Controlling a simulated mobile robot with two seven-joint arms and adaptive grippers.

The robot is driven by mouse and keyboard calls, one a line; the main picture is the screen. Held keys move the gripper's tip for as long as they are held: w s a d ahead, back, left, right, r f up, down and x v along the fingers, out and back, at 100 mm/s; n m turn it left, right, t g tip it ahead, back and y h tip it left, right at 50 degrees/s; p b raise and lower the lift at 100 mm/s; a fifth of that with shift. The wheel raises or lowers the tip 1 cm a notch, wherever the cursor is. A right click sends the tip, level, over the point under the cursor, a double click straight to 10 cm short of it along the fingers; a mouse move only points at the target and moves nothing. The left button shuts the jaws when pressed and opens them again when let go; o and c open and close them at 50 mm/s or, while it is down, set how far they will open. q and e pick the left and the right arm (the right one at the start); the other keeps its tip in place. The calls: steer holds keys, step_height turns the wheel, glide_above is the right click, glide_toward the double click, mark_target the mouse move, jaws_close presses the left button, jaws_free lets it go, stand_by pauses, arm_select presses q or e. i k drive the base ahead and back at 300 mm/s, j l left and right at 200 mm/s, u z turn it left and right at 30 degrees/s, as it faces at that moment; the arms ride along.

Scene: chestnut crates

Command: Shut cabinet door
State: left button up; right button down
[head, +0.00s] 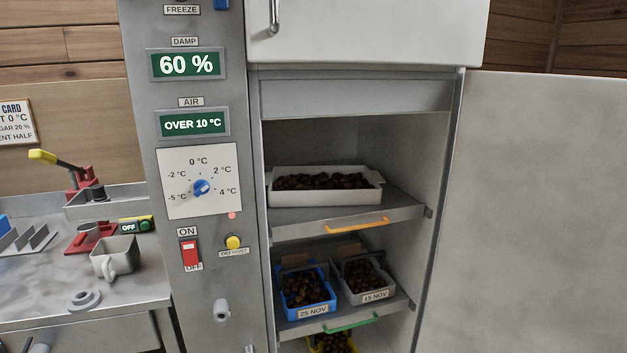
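The cabinet door (540,210) is a large pale grey panel on the right of the head view. It stands wide open, swung out to the right from the cabinet's right edge, and runs out of the picture. The cabinet (355,98) is open, so its shelves show. A white tray of chestnuts (325,196) is on the upper shelf (400,211). A blue crate (306,310) and a grey-white crate (368,296) of chestnuts are on the shelf below. Neither of my grippers is in view.
A closed white upper door (380,30) with a metal handle is above the opening. A control panel (198,181) is left of it. A steel counter (40,290) with a mug (115,258) and a red lever press (85,180) is at the left. Shelves appear inside the frame.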

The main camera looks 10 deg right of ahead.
mark_target(531, 256)
steer(key=l, duration=0.7)
steer(key=k+l, duration=0.15)
steer(key=l, duration=1.2)
steer(key=k, duration=0.05)
